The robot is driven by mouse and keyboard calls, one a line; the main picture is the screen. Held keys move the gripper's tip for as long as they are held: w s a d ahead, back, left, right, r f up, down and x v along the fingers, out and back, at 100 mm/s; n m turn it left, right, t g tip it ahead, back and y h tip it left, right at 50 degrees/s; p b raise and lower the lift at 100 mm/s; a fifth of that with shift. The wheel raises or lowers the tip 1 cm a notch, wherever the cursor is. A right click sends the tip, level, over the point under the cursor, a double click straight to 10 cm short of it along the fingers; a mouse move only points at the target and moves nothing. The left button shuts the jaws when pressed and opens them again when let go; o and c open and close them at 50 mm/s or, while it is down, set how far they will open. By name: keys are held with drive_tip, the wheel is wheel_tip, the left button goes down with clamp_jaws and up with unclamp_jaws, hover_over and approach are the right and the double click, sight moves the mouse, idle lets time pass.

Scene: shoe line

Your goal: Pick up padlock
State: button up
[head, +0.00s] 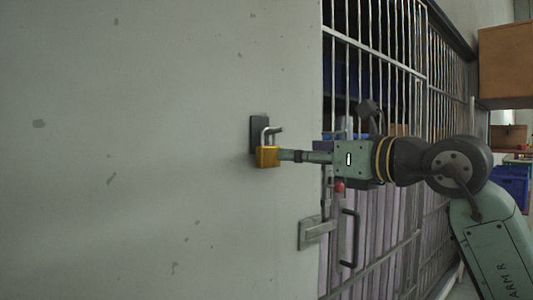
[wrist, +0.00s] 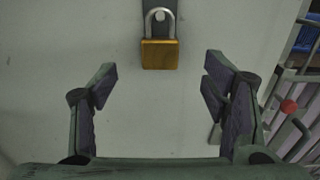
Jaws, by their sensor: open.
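The padlock has a brass-yellow body and a silver shackle. It hangs upright, shackle up, from a dark plate (head: 258,134) on a pale grey panel. It shows in the head view (head: 267,157) and at the top middle of the wrist view (wrist: 160,54). My gripper (head: 284,155) comes from the right in the head view, its tips close beside the padlock body. In the wrist view my gripper (wrist: 159,82) is open and empty, fingers wide apart. The padlock appears beyond the fingertips, centred across the gap. I cannot tell whether anything touches.
The worn grey panel (head: 150,150) fills the left. A barred gate (head: 375,60) stands behind my arm. A latch (head: 316,231) and a dark handle (head: 351,238) sit below my gripper. A red knob (wrist: 289,106) shows at the right in the wrist view.

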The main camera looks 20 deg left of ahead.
sight(272, 148)
drive_tip(key=p+x, duration=0.1)
drive_tip(key=x, duration=0.5)
drive_tip(key=p+x, duration=0.1)
drive_tip(key=x, duration=0.1)
drive_tip(key=p+x, duration=0.1)
drive_tip(key=x, duration=0.1)
drive_tip(key=shift+r, duration=0.35)
drive_tip(key=shift+w+a+f, duration=0.1)
drive_tip(key=shift+w+a, duration=0.1)
drive_tip(key=shift+a, duration=0.05)
drive_tip(key=c, duration=1.4)
